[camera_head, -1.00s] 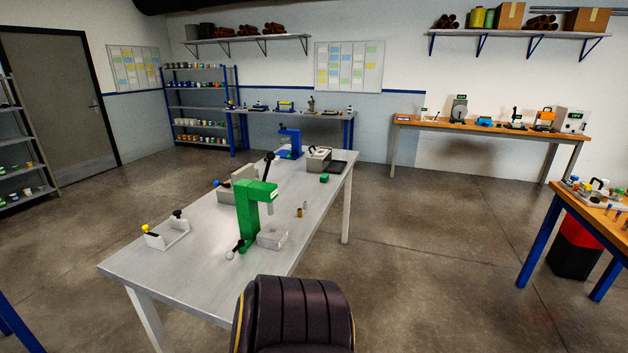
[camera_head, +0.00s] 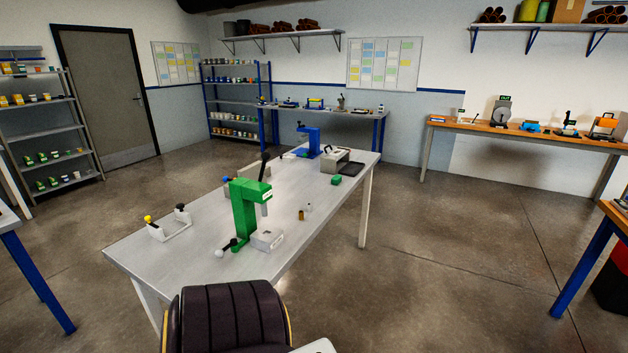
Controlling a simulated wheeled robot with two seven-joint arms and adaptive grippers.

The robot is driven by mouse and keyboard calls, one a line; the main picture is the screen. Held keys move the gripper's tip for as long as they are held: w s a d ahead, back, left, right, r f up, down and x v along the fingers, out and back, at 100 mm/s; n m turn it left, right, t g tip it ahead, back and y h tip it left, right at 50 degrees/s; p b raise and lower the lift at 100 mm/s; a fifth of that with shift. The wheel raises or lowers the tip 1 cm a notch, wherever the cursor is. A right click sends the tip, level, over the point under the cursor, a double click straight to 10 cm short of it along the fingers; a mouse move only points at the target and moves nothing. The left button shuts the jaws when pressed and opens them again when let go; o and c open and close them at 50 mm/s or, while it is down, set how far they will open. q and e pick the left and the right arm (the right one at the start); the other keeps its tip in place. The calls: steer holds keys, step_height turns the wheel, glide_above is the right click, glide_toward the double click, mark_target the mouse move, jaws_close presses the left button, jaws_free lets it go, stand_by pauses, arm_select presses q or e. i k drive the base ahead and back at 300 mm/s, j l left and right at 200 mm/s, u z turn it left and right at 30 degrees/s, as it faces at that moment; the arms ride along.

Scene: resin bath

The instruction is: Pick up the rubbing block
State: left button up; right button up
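I cannot surely pick out the rubbing block. A small green block (camera_head: 336,181) lies near the right edge of the long metal table (camera_head: 190,262), but it is too small to identify. Neither of my grippers is in view. A pale piece at the bottom edge is too cut off to name.
The table also bears a green press (camera_head: 245,208), a blue press (camera_head: 312,141), a grey box (camera_head: 334,162) and a white holder (camera_head: 170,229). A dark padded chair (camera_head: 228,318) stands at its near end. Open floor (camera_head: 440,260) lies to the right, before an orange-topped bench (camera_head: 520,133).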

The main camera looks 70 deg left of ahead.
mark_target(335, 181)
steer(key=i+j+u, duration=0.1)
steer(key=i+u, duration=0.55)
steer(key=u, duration=0.15)
steer(key=i+u, duration=0.4)
steer(key=i, duration=0.35)
steer(key=i+u, duration=0.8)
steer(key=u, duration=0.25)
steer(key=i+l+u, duration=0.15)
steer(key=u, duration=0.25)
steer(key=i+l+u, duration=0.1)
steer(key=u, duration=0.3)
steer(key=i+l+u, duration=0.1)
steer(key=l+u, duration=0.15)
steer(key=u, duration=0.15)
steer(key=i+l+u, duration=0.15)
steer(key=u, duration=0.2)
steer(key=l+u, duration=0.3)
steer(key=i+l, duration=0.05)
